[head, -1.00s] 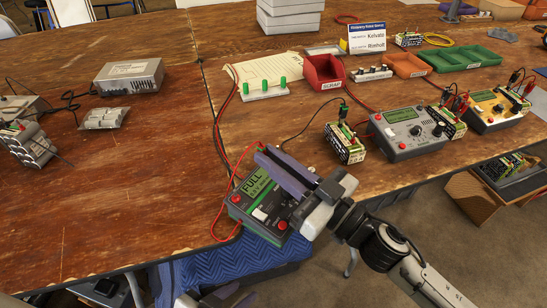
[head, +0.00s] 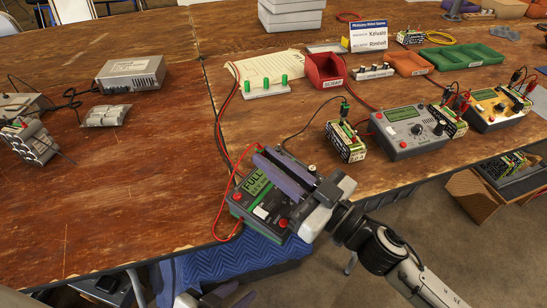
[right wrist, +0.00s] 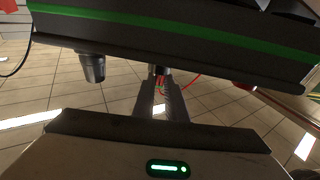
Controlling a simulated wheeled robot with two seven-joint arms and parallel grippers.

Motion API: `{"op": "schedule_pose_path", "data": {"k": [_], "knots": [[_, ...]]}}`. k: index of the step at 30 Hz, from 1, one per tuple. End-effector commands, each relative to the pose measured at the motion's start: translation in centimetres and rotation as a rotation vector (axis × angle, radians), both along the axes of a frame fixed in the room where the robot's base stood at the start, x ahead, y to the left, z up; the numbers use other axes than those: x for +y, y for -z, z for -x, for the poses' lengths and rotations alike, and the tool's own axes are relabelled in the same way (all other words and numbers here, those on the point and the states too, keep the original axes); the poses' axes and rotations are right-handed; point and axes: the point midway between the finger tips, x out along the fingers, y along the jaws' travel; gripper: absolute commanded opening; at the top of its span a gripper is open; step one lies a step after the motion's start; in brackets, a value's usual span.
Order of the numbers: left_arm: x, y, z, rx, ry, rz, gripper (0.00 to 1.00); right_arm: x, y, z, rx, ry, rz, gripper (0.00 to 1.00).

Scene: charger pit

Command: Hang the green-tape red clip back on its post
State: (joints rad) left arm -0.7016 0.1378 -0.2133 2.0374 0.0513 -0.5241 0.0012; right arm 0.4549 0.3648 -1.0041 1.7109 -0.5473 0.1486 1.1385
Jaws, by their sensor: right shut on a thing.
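The charger (head: 235,205) is a dark box with a green "FULL" display and red knobs at the table's front edge. My right gripper (head: 262,160) lies over it, its purple fingers pointing to the upper left. A red lead (head: 222,205) loops from the charger's left side up to the fingertips. In the right wrist view the fingers (right wrist: 160,85) are shut below the green-striped charger body (right wrist: 190,35), with a red lead (right wrist: 192,80) behind. The clip and its green tape are hidden at the fingertips. My left gripper (head: 220,297) is partly cut off at the bottom edge.
A battery pack (head: 345,142) and a grey meter (head: 410,130) stand to the right. A white rack with green pegs (head: 265,88) and a red SCRAP bin (head: 325,70) are behind. A blue quilted pad (head: 225,262) hangs below the table edge.

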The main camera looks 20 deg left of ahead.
Motion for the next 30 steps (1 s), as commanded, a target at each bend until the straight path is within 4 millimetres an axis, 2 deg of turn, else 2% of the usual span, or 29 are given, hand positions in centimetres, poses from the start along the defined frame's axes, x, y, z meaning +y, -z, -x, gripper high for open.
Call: {"op": "schedule_pose_path", "data": {"k": [30], "knots": [[0.0,-0.9,-0.2,-0.002,0.001,0.0,0.31,0.6,0.0,2.0,0.0,0.0,0.0,0.0]]}}
